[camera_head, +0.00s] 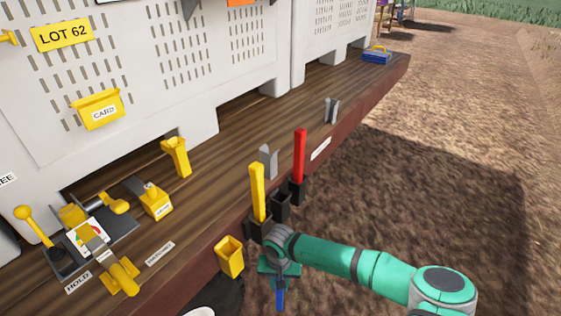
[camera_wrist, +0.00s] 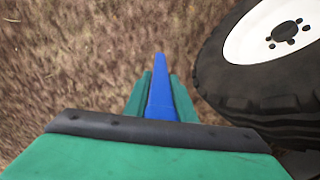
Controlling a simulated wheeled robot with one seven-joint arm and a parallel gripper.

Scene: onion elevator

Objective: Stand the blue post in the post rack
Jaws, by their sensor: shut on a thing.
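The blue post (camera_head: 280,299) hangs below my gripper (camera_head: 279,280) in the head view, beside the front edge of the wooden deck. In the wrist view the blue post (camera_wrist: 159,92) stands between the two green fingers of my gripper (camera_wrist: 158,100), which is shut on it, and its far end points at the ground. The post rack (camera_head: 280,206) is a row of black sockets at the deck's edge. A yellow post (camera_head: 257,192) stands in the near socket and a red post (camera_head: 299,157) in the far one. The middle socket looks empty. My arm partly hides the near socket.
A wheel (camera_wrist: 270,50) is close on the right in the wrist view. A yellow holder (camera_head: 229,256) hangs on the deck edge left of my gripper. Grey brackets (camera_head: 268,162) stand behind the rack. Open soil (camera_head: 440,190) lies to the right.

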